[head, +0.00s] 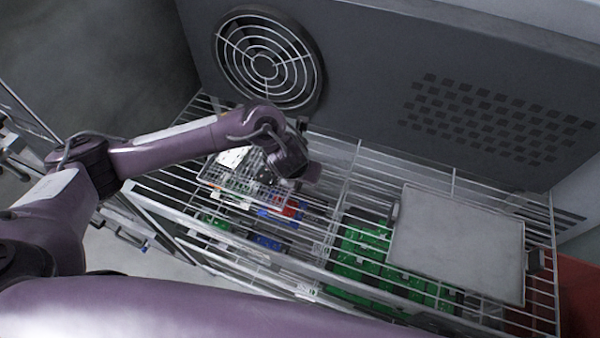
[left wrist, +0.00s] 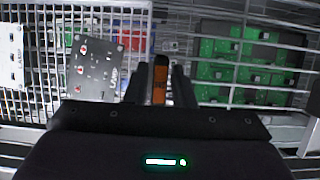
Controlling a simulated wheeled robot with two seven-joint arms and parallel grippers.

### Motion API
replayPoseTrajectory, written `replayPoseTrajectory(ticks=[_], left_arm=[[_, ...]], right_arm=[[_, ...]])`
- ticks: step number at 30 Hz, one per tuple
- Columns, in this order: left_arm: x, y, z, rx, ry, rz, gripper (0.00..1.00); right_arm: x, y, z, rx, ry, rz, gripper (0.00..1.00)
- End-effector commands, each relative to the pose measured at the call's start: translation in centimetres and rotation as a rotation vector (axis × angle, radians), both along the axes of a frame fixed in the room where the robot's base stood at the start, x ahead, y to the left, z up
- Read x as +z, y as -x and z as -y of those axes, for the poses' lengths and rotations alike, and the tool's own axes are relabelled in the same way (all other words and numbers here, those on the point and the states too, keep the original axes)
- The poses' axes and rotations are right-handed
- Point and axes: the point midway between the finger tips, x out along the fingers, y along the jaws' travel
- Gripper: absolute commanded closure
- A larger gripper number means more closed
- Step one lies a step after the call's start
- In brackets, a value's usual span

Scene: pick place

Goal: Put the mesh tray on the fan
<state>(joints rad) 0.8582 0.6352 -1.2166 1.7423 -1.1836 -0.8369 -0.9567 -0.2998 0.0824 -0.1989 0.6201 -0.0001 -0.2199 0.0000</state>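The fan (head: 267,60) is a round wire grille with concentric rings in the dark panel at the back. My left gripper (head: 308,174) hangs over the rack, right of these cards. In the left wrist view my gripper's dark fingers (left wrist: 160,82) stand close together with an orange strip between them. Whether they grip it is unclear. My right gripper is out of view.
A flat grey plate or tray (head: 458,243) with small end handles lies on the right of the wire rack (head: 352,190). Green boards (head: 362,250) show below the bars. The panel has a patterned vent (head: 497,118) at right. Something red (head: 580,300) stands at far right.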

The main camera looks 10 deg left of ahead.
Motion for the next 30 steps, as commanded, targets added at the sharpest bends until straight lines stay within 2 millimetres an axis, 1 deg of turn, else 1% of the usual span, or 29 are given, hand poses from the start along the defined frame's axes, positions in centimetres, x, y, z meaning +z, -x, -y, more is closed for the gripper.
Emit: replayPoseTrajectory(ticks=[1,3,10,14,17,21,24,26,30], left_arm=[[0.0,0.0,0.0,0.0,0.0,0.0,0.71],[0.0,0.0,0.0,0.0,0.0,0.0,0.65],[0.1,0.0,0.0,0.0,0.0,0.0,0.65],[0.7,0.2,0.1,-0.002,0.002,0.002,0.65],[2.0,0.7,0.0,-0.004,0.003,0.003,0.65],[4.9,1.7,-0.1,-0.005,0.002,0.006,0.65],[7.4,2.6,-0.3,-0.003,-0.002,0.006,0.65],[8.7,3.0,-0.4,-0.004,-0.002,0.006,0.65],[10.3,3.9,-0.5,-0.002,-0.001,0.005,0.65]], right_arm=[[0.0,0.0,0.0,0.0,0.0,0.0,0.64],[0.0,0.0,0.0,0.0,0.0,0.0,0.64],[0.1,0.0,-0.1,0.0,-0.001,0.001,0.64],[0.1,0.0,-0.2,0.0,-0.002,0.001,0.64],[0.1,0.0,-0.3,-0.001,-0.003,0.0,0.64],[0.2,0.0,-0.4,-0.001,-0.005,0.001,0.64],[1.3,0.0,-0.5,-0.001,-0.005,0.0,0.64],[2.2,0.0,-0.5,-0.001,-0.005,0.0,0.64],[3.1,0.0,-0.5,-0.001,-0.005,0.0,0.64]])
